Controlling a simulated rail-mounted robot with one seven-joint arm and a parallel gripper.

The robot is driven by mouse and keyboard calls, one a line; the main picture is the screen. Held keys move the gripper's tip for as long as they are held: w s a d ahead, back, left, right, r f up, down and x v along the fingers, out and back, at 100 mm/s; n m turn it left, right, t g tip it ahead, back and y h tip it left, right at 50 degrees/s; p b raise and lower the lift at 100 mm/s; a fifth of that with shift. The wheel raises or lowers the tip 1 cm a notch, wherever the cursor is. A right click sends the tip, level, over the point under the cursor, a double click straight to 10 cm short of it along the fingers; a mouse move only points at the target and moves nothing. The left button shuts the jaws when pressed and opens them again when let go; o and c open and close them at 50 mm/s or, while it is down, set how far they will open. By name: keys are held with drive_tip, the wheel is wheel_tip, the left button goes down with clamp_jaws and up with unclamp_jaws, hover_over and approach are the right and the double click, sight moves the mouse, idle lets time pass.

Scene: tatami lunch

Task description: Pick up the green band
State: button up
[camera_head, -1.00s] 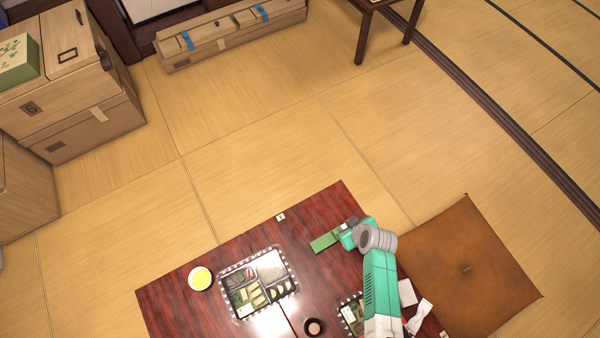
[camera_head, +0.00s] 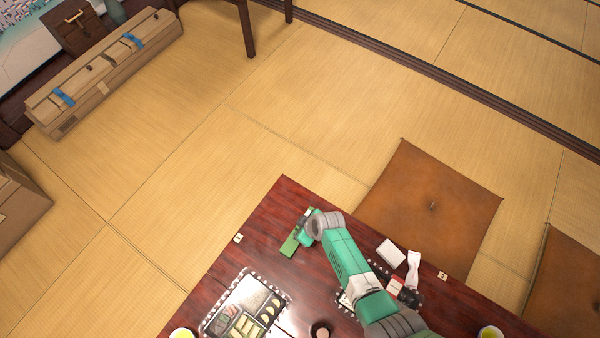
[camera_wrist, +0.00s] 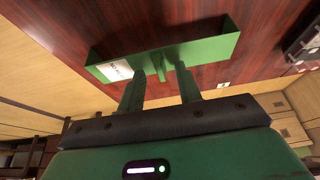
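The green band (camera_head: 290,245) lies on the dark red table near its far edge, beside my gripper (camera_head: 304,230). In the wrist view the green band (camera_wrist: 210,50) is a long piece with raised ends and a white label (camera_wrist: 116,70). My gripper (camera_wrist: 160,76) has its two fingers apart, with their tips close to the band's middle. A short green upright part of the band shows between the fingers. I cannot tell whether the fingertips touch it.
A bento tray (camera_head: 262,282) with food sits on the table (camera_head: 230,265). A small dark cup (camera_head: 321,330), yellow-green cups (camera_head: 490,332) and a white block (camera_head: 390,252) are also there. A brown cushion (camera_head: 430,210) lies beyond the table on the tatami.

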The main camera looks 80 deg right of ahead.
clamp_jaws()
drive_tip(key=shift+r+p, duration=0.55)
drive_tip(key=p+v, duration=0.2)
drive_tip(key=v, duration=0.1)
drive_tip(key=shift+w+a, duration=0.1)
drive_tip(key=s+a+r+p, duration=0.1)
drive_tip(key=s+a+p, duration=0.3)
drive_tip(key=s, duration=0.9)
drive_tip(key=a, duration=0.3)
drive_tip(key=shift+a+p, duration=0.15)
drive_tip(key=shift+p, duration=0.2)
